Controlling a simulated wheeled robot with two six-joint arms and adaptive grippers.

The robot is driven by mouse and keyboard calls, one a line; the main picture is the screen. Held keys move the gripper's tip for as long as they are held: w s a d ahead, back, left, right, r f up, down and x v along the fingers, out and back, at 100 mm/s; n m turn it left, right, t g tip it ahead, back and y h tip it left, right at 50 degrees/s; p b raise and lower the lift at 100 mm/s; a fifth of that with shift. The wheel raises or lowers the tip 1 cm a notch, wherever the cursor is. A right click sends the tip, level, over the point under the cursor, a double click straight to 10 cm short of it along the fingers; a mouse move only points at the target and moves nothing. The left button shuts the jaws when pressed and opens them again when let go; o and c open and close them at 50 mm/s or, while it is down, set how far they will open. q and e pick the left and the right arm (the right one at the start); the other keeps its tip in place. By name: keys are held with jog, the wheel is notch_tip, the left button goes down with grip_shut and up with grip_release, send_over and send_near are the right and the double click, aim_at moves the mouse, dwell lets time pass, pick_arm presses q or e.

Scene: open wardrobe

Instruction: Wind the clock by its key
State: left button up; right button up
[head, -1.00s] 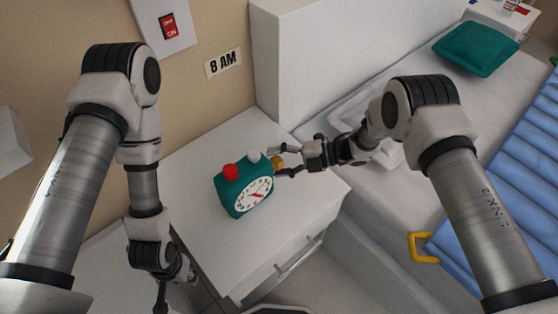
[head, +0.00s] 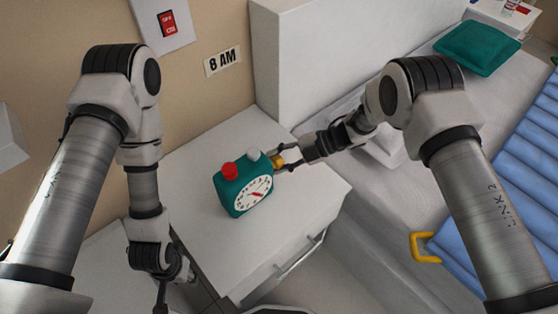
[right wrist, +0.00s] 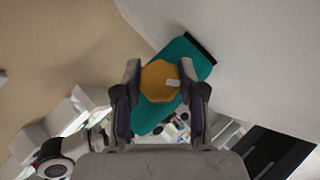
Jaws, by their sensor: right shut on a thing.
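The teal alarm clock (head: 230,187) stands upright on the white nightstand (head: 190,165), its white dial (head: 254,195) facing the front. A red button (head: 229,170) and a pale button (head: 253,155) sit on its top. The yellow key (head: 278,162) is on the clock's right side. My right gripper (head: 282,158) reaches it from the right and is shut on it. In the right wrist view the key (right wrist: 160,82) lies between the two fingers, in front of the teal side of the clock (right wrist: 185,60). My left gripper (head: 175,285) hangs low at the left; its fingers are not clear.
A bed with a blue ribbed cover (head: 505,180) and a green pillow (head: 478,48) is at the right. A white headboard panel (head: 310,60) rises behind the nightstand. An "8 AM" sign (head: 222,61) and a red switch (head: 167,24) are on the wall.

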jog(key=shift+f+m+g+h+b, duration=0.1)
jog(key=shift+m+g+h+b, duration=0.55)
jog(key=shift+h, duration=0.35)
jog(key=shift+s, duration=0.1)
jog(key=o, duration=1.2)
jog(key=shift+c, duration=0.2)
jog(key=v, duration=1.2)
jog(key=shift+a, duration=0.15)
